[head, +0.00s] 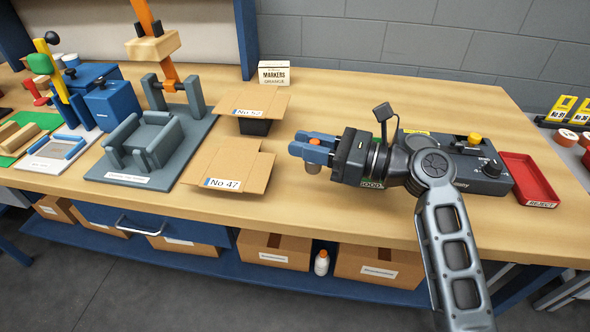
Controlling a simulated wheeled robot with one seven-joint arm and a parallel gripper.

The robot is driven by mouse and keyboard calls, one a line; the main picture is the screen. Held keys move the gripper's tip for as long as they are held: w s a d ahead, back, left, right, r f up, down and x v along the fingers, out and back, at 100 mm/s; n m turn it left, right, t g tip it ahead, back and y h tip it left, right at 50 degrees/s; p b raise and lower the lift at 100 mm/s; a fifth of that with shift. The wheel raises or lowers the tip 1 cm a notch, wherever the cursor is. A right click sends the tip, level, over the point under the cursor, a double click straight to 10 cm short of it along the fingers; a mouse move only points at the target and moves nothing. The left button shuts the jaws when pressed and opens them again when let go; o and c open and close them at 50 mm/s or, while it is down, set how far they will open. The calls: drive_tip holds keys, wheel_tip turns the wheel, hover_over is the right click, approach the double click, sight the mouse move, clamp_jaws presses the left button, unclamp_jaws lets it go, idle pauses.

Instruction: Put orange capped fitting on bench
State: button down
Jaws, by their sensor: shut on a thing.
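My gripper (313,147) is over the middle of the wooden bench (345,98), with its blue fingers pointing left. It is shut on the orange capped fitting (314,142). The fitting looks upright. Whether its bottom touches the bench top or hangs just above it, I cannot tell. The fingers hide the middle of the fitting.
A markers box (274,73) stands behind. A dark control unit (470,165) and red reject tray (530,178) are right. Bench front-centre is clear.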

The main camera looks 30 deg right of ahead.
drive_tip(key=a+f, duration=0.1)
drive_tip(key=a, duration=0.2)
drive_tip(key=shift+f, duration=2.35)
drive_tip(key=shift+f, duration=0.15)
drive_tip(key=c, duration=1)
unclamp_jaws()
drive_tip(key=shift+o, duration=0.2)
drive_tip(key=b+v, duration=0.1)
drive_tip(key=v, duration=1.1)
